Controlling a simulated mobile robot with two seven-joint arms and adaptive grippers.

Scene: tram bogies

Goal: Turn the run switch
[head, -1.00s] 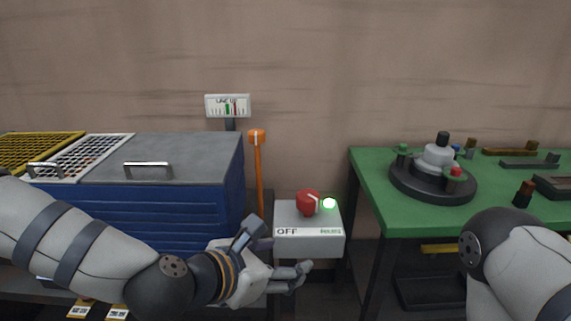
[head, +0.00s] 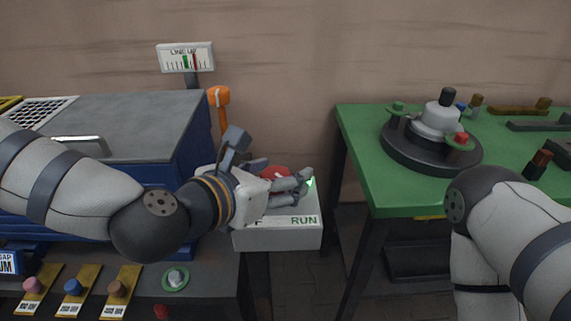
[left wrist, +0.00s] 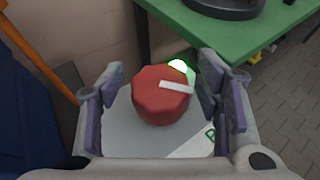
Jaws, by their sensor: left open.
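The run switch is a red knob (left wrist: 160,95) with a white pointer bar, on a grey-white box (head: 277,238) marked RUN at its right. In the left wrist view the pointer lies nearly level, toward the right, near a lit green lamp (left wrist: 177,66). My left gripper (head: 297,187) is open over the box, its fingers on either side of the knob. I cannot tell whether they touch it. In the head view the gripper hides most of the knob (head: 275,171). My right arm shows at the right, but its gripper is out of view.
A green table (head: 365,165) with a round dark fixture (head: 430,150) stands right. Coloured knobs (head: 73,287) line the lower left.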

